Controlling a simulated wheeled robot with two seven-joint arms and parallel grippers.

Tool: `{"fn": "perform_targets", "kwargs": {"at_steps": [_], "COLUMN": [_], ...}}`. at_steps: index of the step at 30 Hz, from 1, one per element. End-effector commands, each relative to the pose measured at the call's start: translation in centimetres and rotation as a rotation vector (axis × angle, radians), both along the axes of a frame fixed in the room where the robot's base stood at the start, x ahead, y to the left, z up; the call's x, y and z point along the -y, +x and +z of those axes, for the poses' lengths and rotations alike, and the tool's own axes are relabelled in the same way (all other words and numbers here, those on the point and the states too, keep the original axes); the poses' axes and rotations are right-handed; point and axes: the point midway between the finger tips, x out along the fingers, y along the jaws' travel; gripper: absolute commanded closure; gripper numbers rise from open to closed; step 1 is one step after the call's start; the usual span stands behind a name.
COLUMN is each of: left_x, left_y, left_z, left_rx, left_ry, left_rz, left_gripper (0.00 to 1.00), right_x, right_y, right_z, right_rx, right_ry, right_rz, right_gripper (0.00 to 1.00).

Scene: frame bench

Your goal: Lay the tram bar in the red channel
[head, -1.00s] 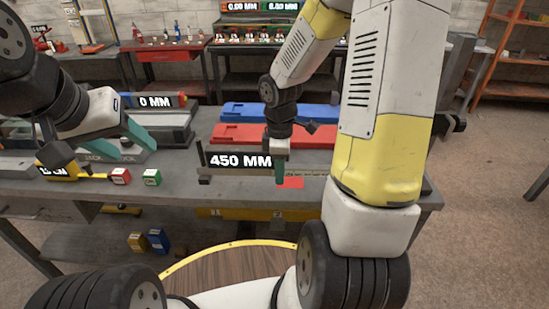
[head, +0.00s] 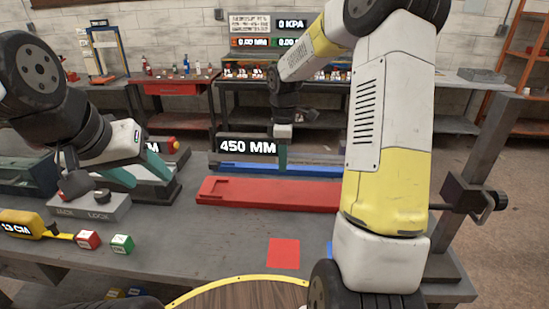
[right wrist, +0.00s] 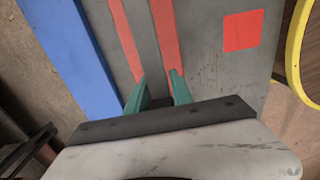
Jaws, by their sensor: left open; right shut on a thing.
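My right gripper (head: 283,157) is shut on the long grey tram bar (head: 316,158), which has a 450 MM label over it. In the head view the bar appears across the blue channel (head: 265,169), beyond the red channel (head: 270,194). In the right wrist view the bar (right wrist: 146,40) runs up from between the teal fingers (right wrist: 160,92). Red channel strips (right wrist: 126,40) show on both sides of it, so it appears above the red channel; its height is unclear.
A red square (head: 284,253) marks the clear bench front. A grey post with a clamp (head: 470,197) stands at right.

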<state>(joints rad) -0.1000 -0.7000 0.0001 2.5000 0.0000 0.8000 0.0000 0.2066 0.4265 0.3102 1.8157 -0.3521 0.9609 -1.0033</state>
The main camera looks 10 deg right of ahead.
Motion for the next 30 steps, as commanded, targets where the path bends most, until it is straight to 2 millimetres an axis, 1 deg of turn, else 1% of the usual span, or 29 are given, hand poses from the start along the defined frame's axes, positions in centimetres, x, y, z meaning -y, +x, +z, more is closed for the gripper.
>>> {"fn": "perform_targets", "kwargs": {"at_steps": [9,13,30], "left_x": [0.0,0.0,0.0], "left_y": [0.0,0.0,0.0], "left_z": [0.0,0.0,0.0], "left_rx": [0.000,0.000,0.000], "left_ry": [0.000,0.000,0.000], "left_rz": [0.000,0.000,0.000], "left_gripper": [0.47,0.47,0.47], "right_x": [0.0,0.0,0.0], "right_y": [0.1,0.0,0.1], "right_z": [0.1,-0.4,-4.7], "right_rx": [0.003,0.001,0.002], "right_ry": [-0.001,0.000,-0.001], "right_rz": [0.001,0.000,0.000], "right_gripper": [1.00,1.00,1.00]}}
